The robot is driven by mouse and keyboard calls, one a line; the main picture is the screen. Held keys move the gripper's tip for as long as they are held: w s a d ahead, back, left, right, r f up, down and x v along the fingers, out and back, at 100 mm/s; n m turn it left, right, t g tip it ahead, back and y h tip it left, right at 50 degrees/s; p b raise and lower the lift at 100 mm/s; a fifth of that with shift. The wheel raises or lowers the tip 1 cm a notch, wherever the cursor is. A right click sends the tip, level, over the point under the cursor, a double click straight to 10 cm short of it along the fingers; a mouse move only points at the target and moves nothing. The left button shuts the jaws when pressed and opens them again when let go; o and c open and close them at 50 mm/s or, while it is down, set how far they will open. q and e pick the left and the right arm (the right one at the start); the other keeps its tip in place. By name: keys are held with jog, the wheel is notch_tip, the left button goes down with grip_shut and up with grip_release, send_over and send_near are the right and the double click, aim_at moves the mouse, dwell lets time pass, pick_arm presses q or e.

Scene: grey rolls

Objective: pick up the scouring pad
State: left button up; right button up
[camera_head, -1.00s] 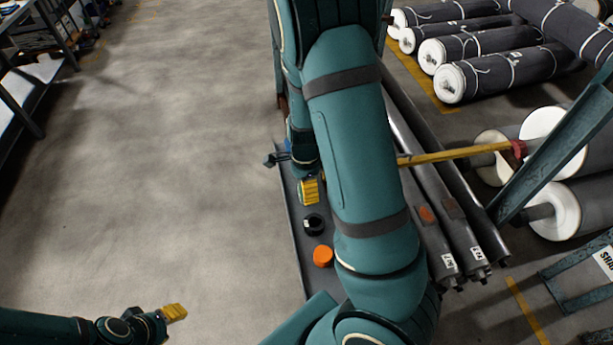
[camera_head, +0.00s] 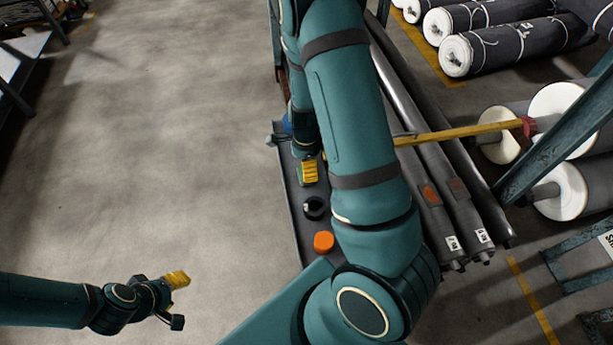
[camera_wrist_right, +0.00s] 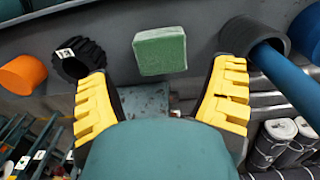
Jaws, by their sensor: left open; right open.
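The scouring pad (camera_wrist_right: 160,51) is a green block on a grey surface. In the right wrist view it lies ahead of and between the two yellow-padded fingers of my right gripper (camera_wrist_right: 162,100), which is spread open and empty. The pad looks apart from both fingers. In the head view my right gripper (camera_head: 309,172) is over the narrow grey shelf, and the pad is mostly hidden by it. My left gripper (camera_head: 178,300) is open and empty over bare floor at the lower left, far from the shelf.
On the shelf (camera_head: 301,228) are a black ring (camera_head: 314,208) and an orange cylinder (camera_head: 323,242). The right wrist view shows a blue cylinder (camera_wrist_right: 285,75) in a dark sleeve right of the pad. Long grey rolls (camera_head: 425,165) lie beside the shelf. The left floor is clear.

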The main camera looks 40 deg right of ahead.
jog(key=shift+d+f+b, duration=0.1)
jog(key=shift+f+b, duration=0.6)
jog(key=shift+f, duration=2.3)
jog(key=c, duration=1.1)
jog(key=shift+o, duration=0.2)
jog(key=shift+r, duration=0.1)
jog(key=shift+r, duration=0.1)
jog(key=shift+r, duration=0.6)
notch_tip(320, 180, up, 27)
jog(key=p, duration=0.9)
jog(key=shift+f, duration=0.2)
